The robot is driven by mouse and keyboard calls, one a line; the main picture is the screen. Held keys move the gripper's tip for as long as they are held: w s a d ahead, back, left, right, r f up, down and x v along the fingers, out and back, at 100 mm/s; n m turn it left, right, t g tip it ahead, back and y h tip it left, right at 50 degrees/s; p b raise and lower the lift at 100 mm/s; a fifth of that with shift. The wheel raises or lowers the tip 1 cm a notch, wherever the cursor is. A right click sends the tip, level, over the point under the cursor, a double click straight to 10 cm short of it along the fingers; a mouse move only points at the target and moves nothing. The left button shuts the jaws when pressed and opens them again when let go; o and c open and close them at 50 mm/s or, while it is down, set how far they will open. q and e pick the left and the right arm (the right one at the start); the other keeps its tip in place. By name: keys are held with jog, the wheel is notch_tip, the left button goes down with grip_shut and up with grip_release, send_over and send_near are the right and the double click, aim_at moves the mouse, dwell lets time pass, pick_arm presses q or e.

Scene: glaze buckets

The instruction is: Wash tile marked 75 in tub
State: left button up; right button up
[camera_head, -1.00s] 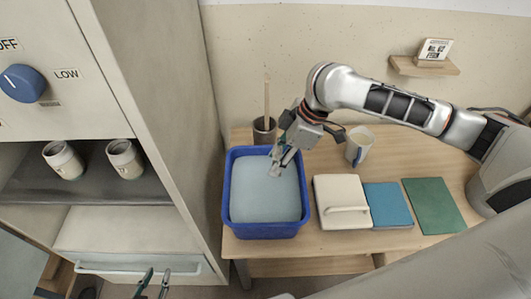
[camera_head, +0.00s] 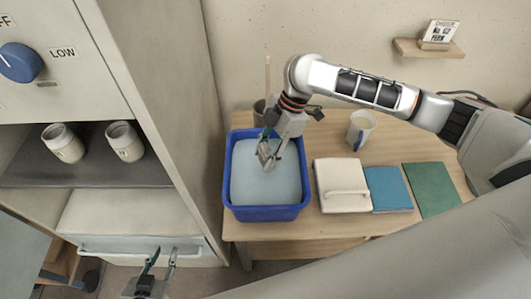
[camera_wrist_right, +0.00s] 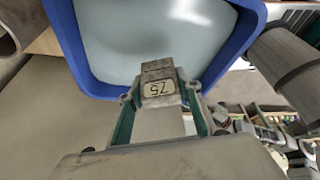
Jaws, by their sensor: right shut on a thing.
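The tile marked 75 (camera_wrist_right: 160,84) is a small grey block with a pale number plate, seen between the fingers in the right wrist view. My right gripper (camera_head: 270,150) is shut on it, over the middle of the blue tub (camera_head: 266,214). The tub holds pale blue-grey water (camera_head: 265,186). The tile (camera_head: 266,156) points down at the water; I cannot tell whether it touches the surface. The tub's blue rim also shows in the right wrist view (camera_wrist_right: 212,72). My left gripper (camera_head: 160,262) is open and empty, low in front of the cabinet drawer.
A dark pot with a stick (camera_head: 259,112) stands behind the tub. A mug (camera_head: 361,130), a white handled block (camera_head: 342,187), a blue slab (camera_head: 388,189) and a green slab (camera_head: 431,190) are to the right. A cabinet with two jars (camera_head: 124,141) stands close on the left.

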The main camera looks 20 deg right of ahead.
jog(key=shift+r, duration=0.45)
jog(key=shift+p, duration=0.8)
pick_arm(q)
jog(key=shift+w+r, duration=0.2)
jog(key=shift+r, duration=0.95)
jog(key=shift+f, duration=0.1)
pick_arm(e)
jog(key=shift+f, duration=0.1)
jog(key=shift+f, duration=0.35)
pick_arm(q)
jog(key=shift+a+r, duration=0.1)
jog(key=shift+r, duration=0.2)
pick_arm(e)
jog(key=shift+f, duration=1.3)
jog(key=shift+f, duration=0.1)
